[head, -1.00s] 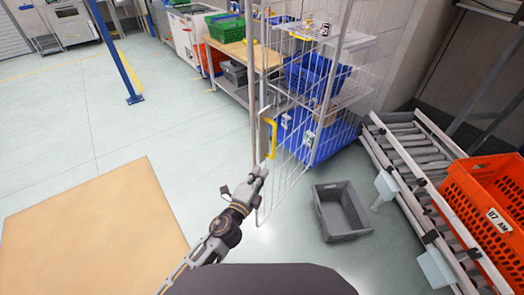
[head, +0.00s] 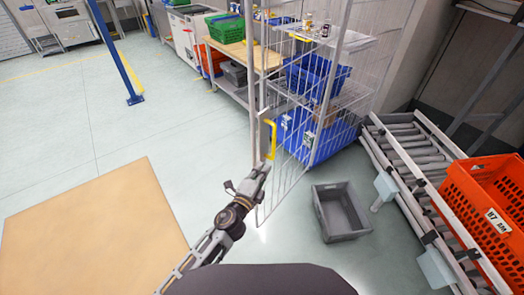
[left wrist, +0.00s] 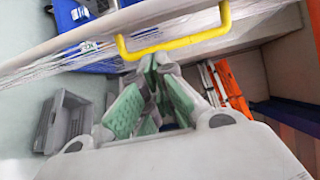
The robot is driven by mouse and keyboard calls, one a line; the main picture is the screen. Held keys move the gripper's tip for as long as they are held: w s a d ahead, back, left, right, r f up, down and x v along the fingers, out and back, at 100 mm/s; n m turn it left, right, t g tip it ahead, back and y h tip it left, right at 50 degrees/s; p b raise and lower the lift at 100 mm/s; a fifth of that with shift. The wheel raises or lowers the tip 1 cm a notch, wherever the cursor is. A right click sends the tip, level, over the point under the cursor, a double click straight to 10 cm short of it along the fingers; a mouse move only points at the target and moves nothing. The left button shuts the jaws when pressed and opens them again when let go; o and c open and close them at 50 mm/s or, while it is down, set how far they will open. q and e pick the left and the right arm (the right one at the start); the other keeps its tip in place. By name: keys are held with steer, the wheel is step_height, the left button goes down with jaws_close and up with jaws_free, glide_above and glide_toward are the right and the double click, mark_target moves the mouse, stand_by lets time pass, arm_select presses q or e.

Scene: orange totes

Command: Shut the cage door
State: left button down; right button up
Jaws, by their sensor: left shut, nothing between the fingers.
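The cage door (head: 288,150) is a white wire panel, swung out from the cage (head: 345,90) at an angle. A yellow handle (head: 273,139) is on its outer edge post. The handle also shows in the left wrist view (left wrist: 172,43), just beyond my fingertips. My left gripper (head: 262,170) is close to the door's edge, below the handle. In the left wrist view its green-padded fingers (left wrist: 160,65) are shut and empty; I cannot tell whether they touch the door. My right gripper is not in view.
A grey tote (head: 341,211) lies on the floor right of the door. A roller conveyor (head: 410,160) with an orange tote (head: 490,200) is at the right. Blue totes (head: 315,78) stand inside the cage. Open floor and a tan mat (head: 95,235) are at the left.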

mark_target(262, 151)
arm_select(q)
steer(key=x, duration=0.5)
steer(key=shift+w+d, duration=0.15)
steer(key=shift+w, duration=0.15)
steer(key=shift+x, duration=0.75)
steer(key=shift+w+a+p, duration=0.55)
steer(key=shift+w+a, duration=0.55)
steer(key=shift+w, duration=0.05)
steer(key=shift+w+a, duration=0.2)
steer(key=shift+a, duration=0.25)
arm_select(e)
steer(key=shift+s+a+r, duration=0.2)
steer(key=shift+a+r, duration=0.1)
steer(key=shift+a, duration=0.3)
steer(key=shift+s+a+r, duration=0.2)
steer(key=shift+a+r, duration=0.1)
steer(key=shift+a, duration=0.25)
arm_select(q)
steer(key=shift+d, duration=0.1)
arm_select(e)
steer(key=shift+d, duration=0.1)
